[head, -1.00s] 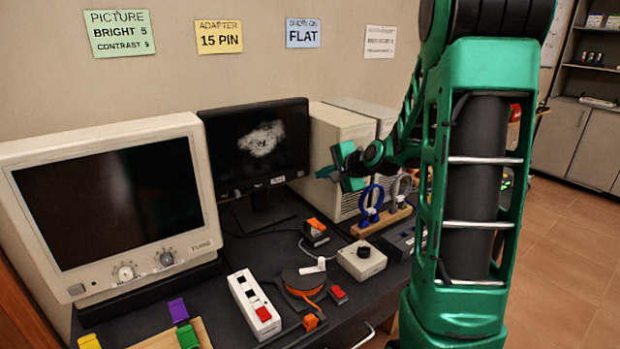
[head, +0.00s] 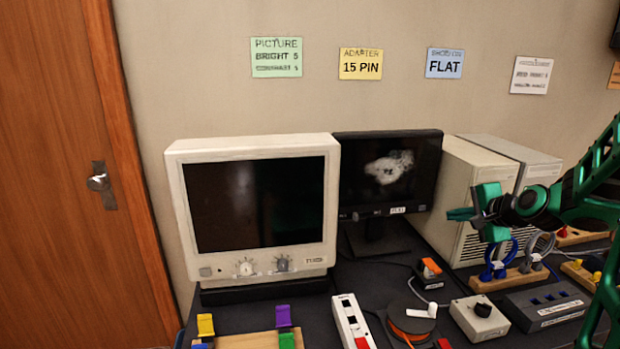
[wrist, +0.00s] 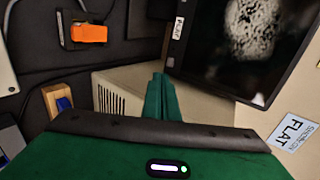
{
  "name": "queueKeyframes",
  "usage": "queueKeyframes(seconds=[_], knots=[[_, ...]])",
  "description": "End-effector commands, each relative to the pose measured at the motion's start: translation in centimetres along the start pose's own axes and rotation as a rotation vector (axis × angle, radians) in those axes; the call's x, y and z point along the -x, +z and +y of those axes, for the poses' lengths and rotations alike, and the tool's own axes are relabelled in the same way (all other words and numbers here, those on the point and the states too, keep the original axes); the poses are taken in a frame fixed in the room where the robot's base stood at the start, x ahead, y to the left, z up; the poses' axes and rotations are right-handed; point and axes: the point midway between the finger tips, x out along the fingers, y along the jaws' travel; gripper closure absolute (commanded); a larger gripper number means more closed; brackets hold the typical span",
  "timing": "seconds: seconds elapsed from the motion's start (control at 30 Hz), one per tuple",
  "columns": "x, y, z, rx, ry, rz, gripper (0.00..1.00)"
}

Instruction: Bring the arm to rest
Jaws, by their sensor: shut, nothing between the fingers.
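My gripper (head: 461,214) is at the right of the head view, in front of the beige computer cases (head: 462,190) and above the desk. Its green fingers point left and are closed together with nothing between them. In the wrist view the shut fingers (wrist: 159,92) show in the middle, with the flat screen's corner beyond them. My green arm comes in from the right edge of the head view, and much of it is out of frame.
A CRT monitor (head: 260,210) and a flat screen (head: 388,172) stand on the dark desk. A power strip (head: 352,322), orange cable reel (head: 410,322), grey knob box (head: 480,316) and blue ring stand (head: 500,262) lie below and near my gripper. A wooden door (head: 60,200) is at left.

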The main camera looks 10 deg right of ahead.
Motion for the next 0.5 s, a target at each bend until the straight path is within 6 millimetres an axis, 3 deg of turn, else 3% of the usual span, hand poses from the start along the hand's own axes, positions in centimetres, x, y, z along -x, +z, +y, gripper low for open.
queueKeyframes(seconds=[0.17,0.37,0.5], knots=[[3.2,2.6,3.7,0.229,0.181,-0.034,1.00],[11.1,5.3,11.3,0.562,0.505,-0.146,1.00],[17.8,7.0,16.2,0.725,0.702,-0.273,1.00]])
